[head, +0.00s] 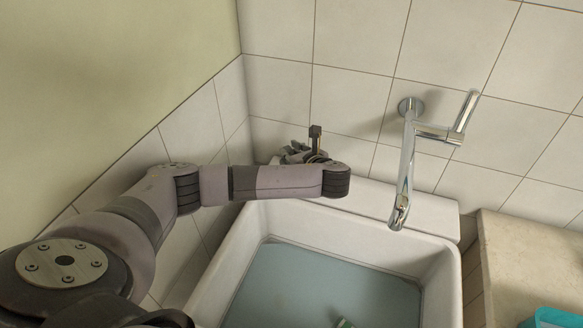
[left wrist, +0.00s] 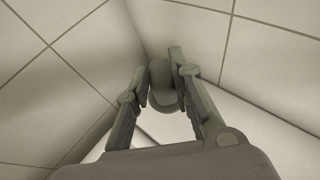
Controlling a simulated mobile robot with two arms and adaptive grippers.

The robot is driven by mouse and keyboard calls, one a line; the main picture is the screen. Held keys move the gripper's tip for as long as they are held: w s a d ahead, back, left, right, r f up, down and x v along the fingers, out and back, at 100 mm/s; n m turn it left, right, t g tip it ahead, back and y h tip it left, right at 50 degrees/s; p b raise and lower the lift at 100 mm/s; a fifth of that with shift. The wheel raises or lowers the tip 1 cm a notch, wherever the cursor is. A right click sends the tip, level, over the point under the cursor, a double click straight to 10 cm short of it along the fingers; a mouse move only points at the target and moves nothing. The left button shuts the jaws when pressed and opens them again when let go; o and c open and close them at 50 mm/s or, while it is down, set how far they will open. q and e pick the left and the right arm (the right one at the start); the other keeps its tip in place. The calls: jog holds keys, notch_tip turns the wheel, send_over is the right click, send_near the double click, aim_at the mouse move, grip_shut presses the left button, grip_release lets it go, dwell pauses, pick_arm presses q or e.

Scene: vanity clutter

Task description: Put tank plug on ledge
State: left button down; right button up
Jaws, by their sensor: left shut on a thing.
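The tank plug (left wrist: 160,76) is a dark grey, rounded piece between the fingers of my left gripper (left wrist: 158,66) in the left wrist view. My left gripper is shut on it. In the head view my left gripper (head: 297,154) is at the back left corner of the tank, above the left end of the white ledge (head: 425,211). It is partly hidden behind my own arm, and I cannot make out the plug there. I cannot tell whether the plug touches the ledge. My right gripper is not in view.
A white tank (head: 452,285) with blue-grey water stands below my arm. A chrome tap (head: 407,165) hangs over its back right. A stone counter (head: 510,265) with a teal container (head: 552,318) is at right.

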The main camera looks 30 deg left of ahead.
pick_arm(q)
notch_tip(320, 180, down, 7)
jog(key=shift+r, duration=0.15)
dwell(0.4)
jog(key=c, duration=1.4)
grip_release()
jog(key=shift+d, duration=0.1)
jog(key=v, duration=1.2)
